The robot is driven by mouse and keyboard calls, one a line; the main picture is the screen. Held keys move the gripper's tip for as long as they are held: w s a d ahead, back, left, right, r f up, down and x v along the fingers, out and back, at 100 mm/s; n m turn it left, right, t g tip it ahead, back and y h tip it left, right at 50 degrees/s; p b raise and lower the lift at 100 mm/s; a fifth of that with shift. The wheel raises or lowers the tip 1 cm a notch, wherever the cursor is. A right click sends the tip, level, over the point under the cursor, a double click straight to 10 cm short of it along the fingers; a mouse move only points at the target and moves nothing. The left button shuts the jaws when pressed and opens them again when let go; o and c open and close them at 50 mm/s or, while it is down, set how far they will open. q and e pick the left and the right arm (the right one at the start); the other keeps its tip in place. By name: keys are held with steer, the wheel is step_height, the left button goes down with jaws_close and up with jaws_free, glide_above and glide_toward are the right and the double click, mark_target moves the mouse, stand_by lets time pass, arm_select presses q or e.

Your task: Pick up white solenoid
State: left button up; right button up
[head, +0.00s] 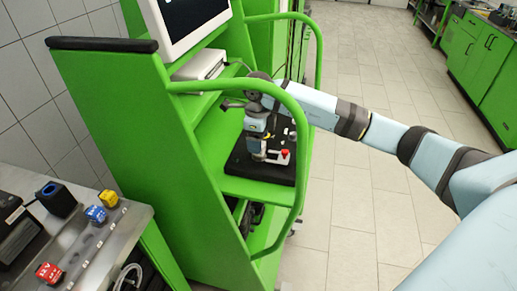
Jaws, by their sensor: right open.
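My right arm reaches in from the right to a green testbench. My right gripper (258,154) points down over a black pad (247,168) on the bench's low shelf. The sensor-sized view is small, but the gripper is open. A small white part with a red top (284,155) stands on the pad just right of the fingertips. Another tiny pale piece (292,136) lies behind it. I cannot tell for certain which of these is the white solenoid. Whether the fingers touch anything is too small to see. My left gripper is not in view.
The green testbench (150,130) has curved side rails (301,130) close to my right arm and a monitor (187,18) above. A metal table (85,250) at lower left carries blue (96,214), yellow (109,198) and red (49,273) parts. The tiled floor at right is clear.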

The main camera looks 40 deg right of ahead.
steer(key=shift+f, duration=0.15)
steer(key=c, duration=1.1)
